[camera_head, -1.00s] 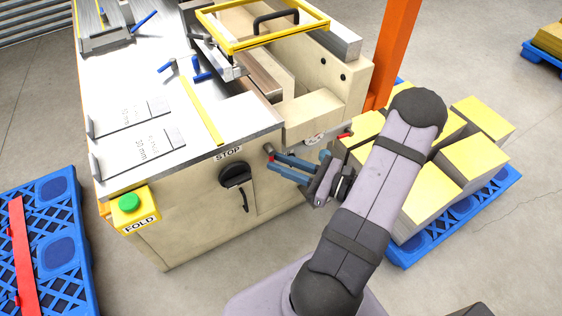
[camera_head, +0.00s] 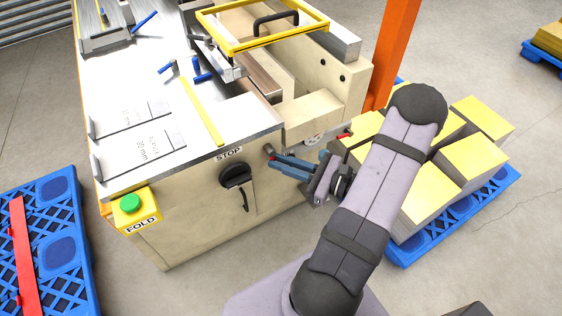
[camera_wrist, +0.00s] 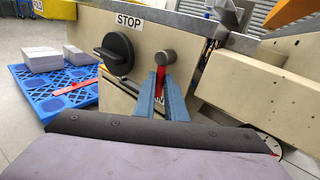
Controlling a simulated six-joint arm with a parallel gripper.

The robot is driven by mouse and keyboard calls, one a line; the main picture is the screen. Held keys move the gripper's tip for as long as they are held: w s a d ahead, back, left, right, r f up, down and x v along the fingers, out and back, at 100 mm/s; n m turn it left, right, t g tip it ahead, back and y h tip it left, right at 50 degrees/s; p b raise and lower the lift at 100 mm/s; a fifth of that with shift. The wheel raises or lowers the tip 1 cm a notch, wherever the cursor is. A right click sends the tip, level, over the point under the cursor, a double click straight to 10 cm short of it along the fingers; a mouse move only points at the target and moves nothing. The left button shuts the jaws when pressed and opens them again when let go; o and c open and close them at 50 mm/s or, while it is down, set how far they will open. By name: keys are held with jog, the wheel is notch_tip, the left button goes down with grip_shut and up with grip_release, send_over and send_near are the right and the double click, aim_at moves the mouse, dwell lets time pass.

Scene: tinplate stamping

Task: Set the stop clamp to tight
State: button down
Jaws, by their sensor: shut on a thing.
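The stop clamp is a red lever (camera_wrist: 160,78) on a grey round hub (camera_wrist: 166,57). The hub sits on the machine's front, to the right of the STOP label (camera_wrist: 129,21). The lever hangs down from the hub in the wrist view. My gripper (camera_wrist: 160,92) has its two blue fingers on either side of the red lever, shut on it. In the head view my gripper (camera_head: 274,161) reaches the hub (camera_head: 268,149) from the right. The fingers hide part of the lever, and any tight or loose marking is not readable.
A black knob (camera_head: 235,175) is left of the clamp, under the STOP label. A green FOLD button (camera_head: 130,203) is at the machine's left corner. A round dial (camera_head: 315,139) is to the right. Pallets stand on both sides; the right one (camera_head: 462,211) holds stacked blocks.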

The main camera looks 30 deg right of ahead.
jog(key=r+n+g+h+b, duration=0.1)
jog(key=n+h+b, duration=0.1)
jog(key=d+r+n+g+h+b, duration=0.1)
jog(key=n+h, duration=0.1)
jog(key=n, duration=0.1)
jog(key=d+r+n+g+h+b, duration=0.1)
jog(key=n+h+b, duration=0.1)
jog(key=n+h, duration=0.1)
jog(key=shift+r+b, duration=0.15)
jog(key=shift+b, duration=0.2)
dwell(0.4)
jog(key=shift+r, duration=0.15)
dwell(0.5)
jog(key=c, duration=2.1)
grip_release()
